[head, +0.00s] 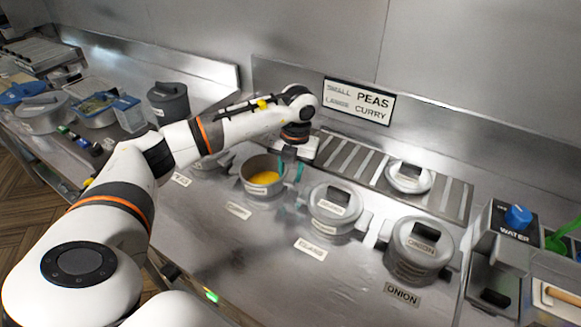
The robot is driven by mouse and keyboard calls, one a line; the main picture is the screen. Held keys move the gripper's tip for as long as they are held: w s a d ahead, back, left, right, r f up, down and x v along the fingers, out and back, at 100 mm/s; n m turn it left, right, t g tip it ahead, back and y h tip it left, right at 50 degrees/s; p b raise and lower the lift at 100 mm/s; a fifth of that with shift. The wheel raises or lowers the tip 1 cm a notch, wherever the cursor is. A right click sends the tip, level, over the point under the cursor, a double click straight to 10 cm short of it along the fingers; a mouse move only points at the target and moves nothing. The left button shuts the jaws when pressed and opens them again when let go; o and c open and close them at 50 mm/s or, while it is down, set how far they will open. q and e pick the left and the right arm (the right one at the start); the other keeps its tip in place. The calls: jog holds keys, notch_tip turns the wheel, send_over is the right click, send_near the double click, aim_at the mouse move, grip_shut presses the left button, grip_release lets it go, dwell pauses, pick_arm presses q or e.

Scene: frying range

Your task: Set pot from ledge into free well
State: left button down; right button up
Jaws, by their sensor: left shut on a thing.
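A grey open pot (256,188) with yellow contents stands upright at the counter's row of pots, behind a small white label (238,210). I cannot tell whether it sits fully down in a well or is held slightly above. My left gripper (290,172), with teal fingers, reaches down at the pot's right side and is shut on it, apparently at its right handle. The well under the pot is hidden. The slotted ledge (452,199) runs along the back wall and has a grey lidded round vessel (408,179) on it. My right gripper is out of view.
Lidded pots stand to the right: one in the middle (335,212) and one labelled onion (418,250). Another (212,161) is partly behind my arm. A water unit (512,237) is at far right. Trays and a dark lidded pot (169,101) are at left. The front counter is clear.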

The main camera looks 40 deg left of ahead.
pick_arm(q)
jog(key=shift+d+f+b, duration=0.1)
jog(key=shift+f+b, duration=0.2)
jog(key=shift+f, duration=0.3)
dwell(0.6)
jog(key=c, duration=0.9)
grip_release()
